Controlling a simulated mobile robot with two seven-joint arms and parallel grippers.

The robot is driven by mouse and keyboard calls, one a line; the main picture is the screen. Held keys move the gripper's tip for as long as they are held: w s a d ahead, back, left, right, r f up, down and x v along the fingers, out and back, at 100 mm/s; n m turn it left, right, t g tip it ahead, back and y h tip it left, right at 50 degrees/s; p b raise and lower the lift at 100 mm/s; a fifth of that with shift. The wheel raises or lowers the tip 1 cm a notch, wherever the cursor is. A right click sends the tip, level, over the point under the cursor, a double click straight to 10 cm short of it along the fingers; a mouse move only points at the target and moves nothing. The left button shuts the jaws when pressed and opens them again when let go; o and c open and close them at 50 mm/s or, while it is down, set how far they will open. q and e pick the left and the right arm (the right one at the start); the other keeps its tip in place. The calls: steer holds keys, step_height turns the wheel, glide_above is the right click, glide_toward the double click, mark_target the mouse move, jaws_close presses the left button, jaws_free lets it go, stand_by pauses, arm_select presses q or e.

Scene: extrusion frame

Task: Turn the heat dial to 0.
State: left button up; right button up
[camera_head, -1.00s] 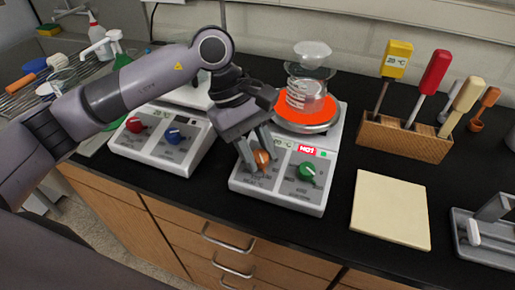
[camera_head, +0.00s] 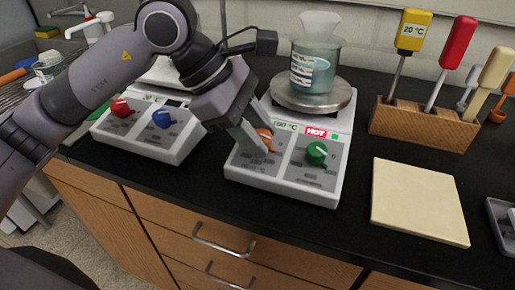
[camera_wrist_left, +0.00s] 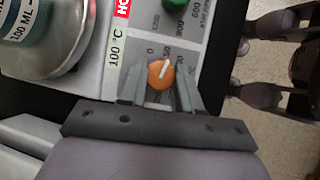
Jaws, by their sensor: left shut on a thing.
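The orange heat dial (camera_head: 265,138) is on the front panel of the right hot plate (camera_head: 238,172). My left gripper (camera_head: 261,144) is shut on the dial, one finger on each side. The dial also shows in the left wrist view (camera_wrist_left: 161,74), between the fingers (camera_wrist_left: 160,86). Its white pointer line leans up and to the right there, right of the printed 0. A label above reads 100 °C, beside a red HOT sign (camera_head: 316,133). The heating plate (camera_head: 312,103) looks grey. My right gripper is not in view.
A beaker of liquid (camera_head: 314,72) stands on the heating plate. A green dial (camera_head: 317,152) is right of the heat dial. A second hot plate (camera_head: 148,148) stands to the left. A wooden block (camera_head: 423,128) with several tools and a cream pad (camera_head: 418,200) are to the right.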

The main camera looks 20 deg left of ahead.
arm_select(q)
steer(key=n+b, duration=0.1)
steer(key=n+t+b, duration=0.2)
steer(key=b, duration=0.1)
steer(key=shift+s+f+n, duration=0.1)
steer(key=shift+f+n, duration=0.15)
steer(key=shift+n, duration=0.15)
steer(key=shift+n+t+y+b, duration=0.3)
steer(key=shift+n+t+b, duration=0.1)
steer(key=shift+n+b, duration=0.4)
steer(key=shift+s+d+r+n+t+y+b, duration=0.1)
steer(key=shift+n+t+y+b, duration=0.2)
steer(key=shift+n+b, duration=0.45)
steer(key=shift+s+r+n+t+y+b, duration=0.1)
steer(key=shift+n+t+y+b, duration=0.1)
steer(key=shift+n+t+b, duration=0.55)
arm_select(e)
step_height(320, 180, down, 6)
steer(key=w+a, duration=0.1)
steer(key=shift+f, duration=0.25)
arm_select(q)
steer(key=shift+n+g, duration=0.3)
steer(key=shift+g, duration=0.05)
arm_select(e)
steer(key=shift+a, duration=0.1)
arm_select(q)
steer(key=shift+w, duration=0.1)
